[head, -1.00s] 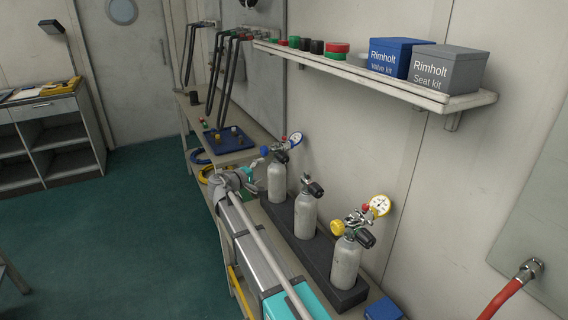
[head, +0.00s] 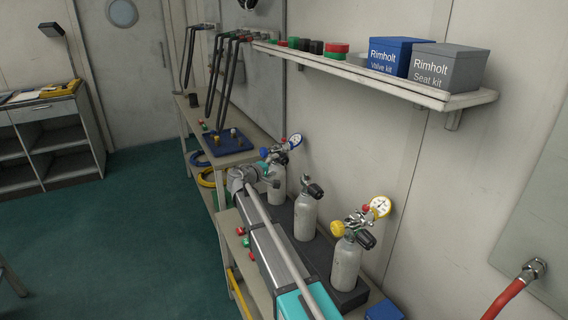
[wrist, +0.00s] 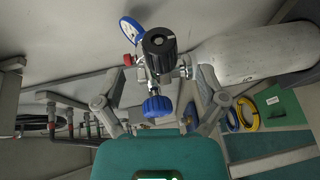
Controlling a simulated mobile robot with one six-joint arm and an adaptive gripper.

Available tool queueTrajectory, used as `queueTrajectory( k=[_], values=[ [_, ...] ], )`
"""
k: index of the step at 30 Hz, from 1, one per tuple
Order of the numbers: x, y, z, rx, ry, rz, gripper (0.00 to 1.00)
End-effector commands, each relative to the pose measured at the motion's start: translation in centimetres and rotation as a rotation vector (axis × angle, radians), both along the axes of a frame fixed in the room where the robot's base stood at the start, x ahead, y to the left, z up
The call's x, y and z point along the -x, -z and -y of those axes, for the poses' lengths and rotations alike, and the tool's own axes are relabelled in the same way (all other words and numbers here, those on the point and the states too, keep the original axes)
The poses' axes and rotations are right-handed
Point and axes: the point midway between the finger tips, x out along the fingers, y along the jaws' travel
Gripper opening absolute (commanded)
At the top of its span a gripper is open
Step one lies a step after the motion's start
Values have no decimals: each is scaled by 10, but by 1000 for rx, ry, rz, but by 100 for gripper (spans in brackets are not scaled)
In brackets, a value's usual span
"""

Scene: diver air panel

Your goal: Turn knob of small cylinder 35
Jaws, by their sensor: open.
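Three small grey cylinders stand in a dark rack in the head view; I can read no number on them. The far cylinder (head: 277,182) has a blue knob (head: 264,152) and a blue-rimmed gauge (head: 295,141). The middle cylinder (head: 306,216) has only a black valve knob (head: 314,191). The near cylinder (head: 345,264) has a yellow knob (head: 337,228). My gripper (wrist: 161,82) is open at the far cylinder's valve. In the wrist view, its fingers stand either side of the blue knob (wrist: 157,105) and black knob (wrist: 159,41); contact is unclear.
A wall shelf (head: 380,78) with a blue box (head: 398,58) and a grey box (head: 447,69) hangs above the cylinders. A blue tray (head: 230,144) lies on the bench beyond. Black hoses (head: 228,80) hang behind. The floor at left is clear.

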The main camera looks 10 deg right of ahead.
Motion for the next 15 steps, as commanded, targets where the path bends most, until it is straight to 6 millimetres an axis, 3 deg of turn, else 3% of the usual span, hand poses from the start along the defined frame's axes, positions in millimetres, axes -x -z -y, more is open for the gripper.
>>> queueTrajectory(
  k=[6,15],
  values=[
    [-23,5,24,0,1,0,90],
    [-37,8,41,0,-1,0,90]
  ],
)
